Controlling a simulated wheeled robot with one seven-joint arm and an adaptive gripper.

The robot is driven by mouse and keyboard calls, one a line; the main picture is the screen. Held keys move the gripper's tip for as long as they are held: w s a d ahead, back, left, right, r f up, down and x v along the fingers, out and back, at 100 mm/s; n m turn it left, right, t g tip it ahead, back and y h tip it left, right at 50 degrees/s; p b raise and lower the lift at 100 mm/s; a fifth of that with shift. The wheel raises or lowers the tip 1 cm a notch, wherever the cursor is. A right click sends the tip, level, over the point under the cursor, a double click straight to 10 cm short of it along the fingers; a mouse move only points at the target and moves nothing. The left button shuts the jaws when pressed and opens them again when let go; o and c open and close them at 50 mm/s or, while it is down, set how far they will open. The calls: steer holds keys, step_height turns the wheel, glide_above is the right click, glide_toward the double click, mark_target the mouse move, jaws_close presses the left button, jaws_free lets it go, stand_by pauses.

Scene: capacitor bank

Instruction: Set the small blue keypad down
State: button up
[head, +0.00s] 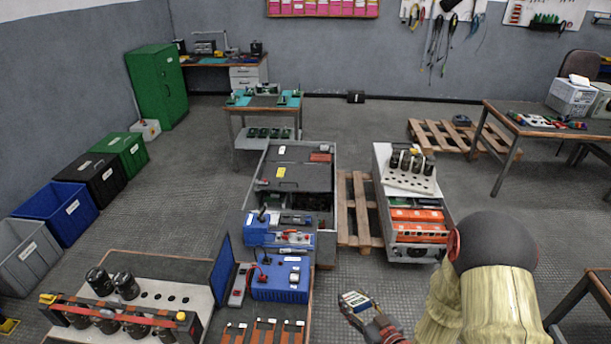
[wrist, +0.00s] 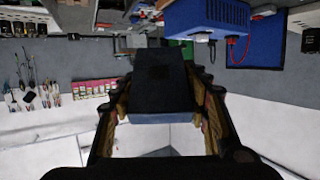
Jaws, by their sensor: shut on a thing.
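The small keypad (head: 355,299) shows a pale, marked face with blue in the head view. It is held in the air at the lower middle, right of the workbench. My gripper (head: 364,312) is shut on its near end. In the wrist view my gripper (wrist: 163,100) has a finger on each side of the keypad (wrist: 160,82), which shows there as a dark block with a blue-grey edge. The end of the keypad inside the gripper is hidden in the head view.
A blue power unit (head: 281,278) stands left of my gripper, with orange-edged pieces (head: 264,332) in front of it. A cabinet with orange modules (head: 417,224) stands beyond to the right, next to a wooden pallet (head: 357,210). Open floor (head: 345,270) lies between.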

steer(key=shift+d+f+m+t+h, duration=0.25)
steer(key=shift+d+m+h, duration=0.55)
steer(key=shift+h, duration=0.2)
steer(key=shift+d+f+m+t+h, duration=0.2)
steer(key=shift+d+m+h, duration=0.55)
steer(key=shift+h, duration=0.25)
steer(key=shift+d+f+m+t+h, duration=0.15)
steer(key=shift+d+f+m+h, duration=0.1)
steer(key=shift+d+m+h, duration=0.55)
steer(key=shift+a, duration=0.15)
steer(key=shift+f, duration=0.1)
